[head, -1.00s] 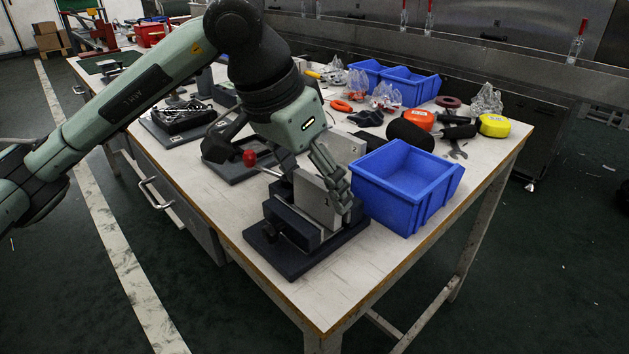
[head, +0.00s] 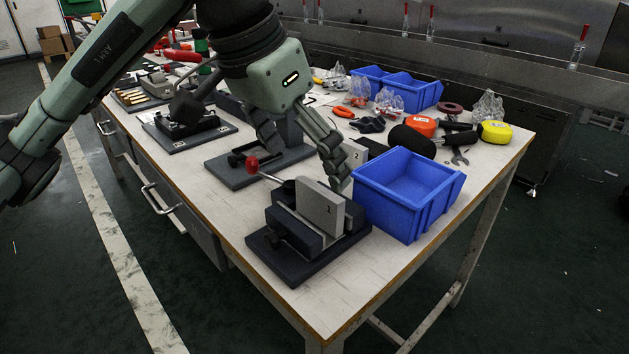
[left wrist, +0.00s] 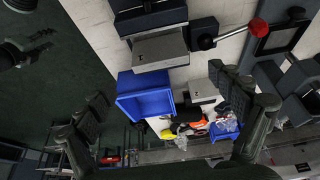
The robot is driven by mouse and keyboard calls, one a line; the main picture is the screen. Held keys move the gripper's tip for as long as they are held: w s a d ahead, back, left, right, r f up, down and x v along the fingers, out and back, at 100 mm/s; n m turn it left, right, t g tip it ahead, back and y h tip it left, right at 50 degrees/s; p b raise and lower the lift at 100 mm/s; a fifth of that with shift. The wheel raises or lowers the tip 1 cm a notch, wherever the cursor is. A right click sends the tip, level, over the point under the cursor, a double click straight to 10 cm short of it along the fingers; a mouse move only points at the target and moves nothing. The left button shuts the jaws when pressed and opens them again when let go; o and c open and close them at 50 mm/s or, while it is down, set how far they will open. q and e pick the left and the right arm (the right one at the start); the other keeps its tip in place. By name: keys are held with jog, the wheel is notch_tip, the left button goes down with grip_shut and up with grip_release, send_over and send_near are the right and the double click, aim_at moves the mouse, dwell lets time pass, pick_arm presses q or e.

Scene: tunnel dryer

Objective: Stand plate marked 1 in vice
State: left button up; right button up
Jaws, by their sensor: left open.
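The grey plate marked 1 (head: 320,207) stands upright in the dark vice (head: 290,262), between its jaws. It also shows in the left wrist view (left wrist: 160,50). The vice has a handle with a red knob (head: 252,162). My left gripper (head: 305,163) is open and empty, behind and above the plate and apart from it. Its spread fingers (left wrist: 165,110) show in the left wrist view with nothing between them. A dark shape that looks like my right gripper (left wrist: 32,48) is over the floor in the left wrist view; its opening is unclear.
A blue bin (head: 408,195) stands close to the right of the vice. A plate marked 2 (head: 357,152) is behind it. Another dark fixture (head: 245,172) lies behind the vice. The front table corner is clear.

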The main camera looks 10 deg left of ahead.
pick_arm(q)
jog(key=v, duration=0.6)
dwell(1.1)
